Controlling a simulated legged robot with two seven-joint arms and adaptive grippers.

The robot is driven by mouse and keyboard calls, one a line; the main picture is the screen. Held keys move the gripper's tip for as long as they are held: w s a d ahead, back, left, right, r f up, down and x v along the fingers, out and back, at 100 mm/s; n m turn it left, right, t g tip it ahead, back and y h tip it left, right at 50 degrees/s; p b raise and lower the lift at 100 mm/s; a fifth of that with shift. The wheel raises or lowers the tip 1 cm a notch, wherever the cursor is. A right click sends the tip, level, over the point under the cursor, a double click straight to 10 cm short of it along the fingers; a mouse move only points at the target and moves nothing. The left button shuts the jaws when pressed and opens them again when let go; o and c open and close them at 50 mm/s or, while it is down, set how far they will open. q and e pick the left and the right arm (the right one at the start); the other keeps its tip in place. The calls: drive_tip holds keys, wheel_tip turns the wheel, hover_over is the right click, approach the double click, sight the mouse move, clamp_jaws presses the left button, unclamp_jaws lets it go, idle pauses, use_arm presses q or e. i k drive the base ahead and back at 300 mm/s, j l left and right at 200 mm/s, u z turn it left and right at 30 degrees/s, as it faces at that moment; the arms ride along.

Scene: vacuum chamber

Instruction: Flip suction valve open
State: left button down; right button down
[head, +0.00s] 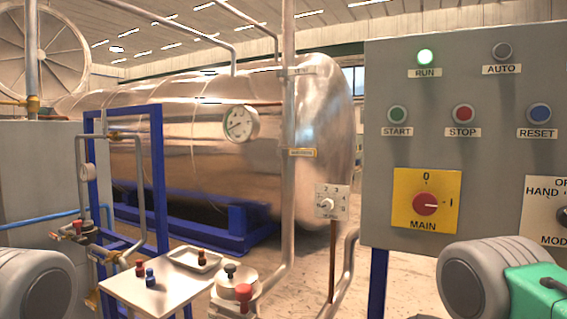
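No part is legibly labelled as the suction valve, so I cannot tell which one it is. A red-handled valve (243,293) sits low in the middle, beside a round pale metal body with a black knob (230,270). Another small valve with a red handle (77,228) is on the piping at the left, by the blue frame. A selector dial (327,203) with a pale knob and numbers is on a small plate by the vertical pipe. Rounded grey parts of my own arms show at both lower corners. Neither gripper shows.
A small table (177,297) carries red and blue pegs and a tray (194,259). A large metal tank (190,170) stands behind.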

sight(307, 152)
drive_tip(key=i+j+z, duration=0.1)
drive_tip(key=j, duration=0.3)
drive_tip(key=i+j, duration=0.25)
drive_tip(key=j, duration=0.15)
drive_tip(key=i+j+z, duration=0.15)
drive_tip(key=j, duration=0.25)
drive_tip(key=i+j+z, duration=0.1)
drive_tip(key=j, duration=0.3)
drive_tip(key=i+j, duration=0.2)
drive_tip(key=j, duration=0.2)
drive_tip(key=i+j+z, duration=0.15)
drive_tip(key=j, duration=0.3)
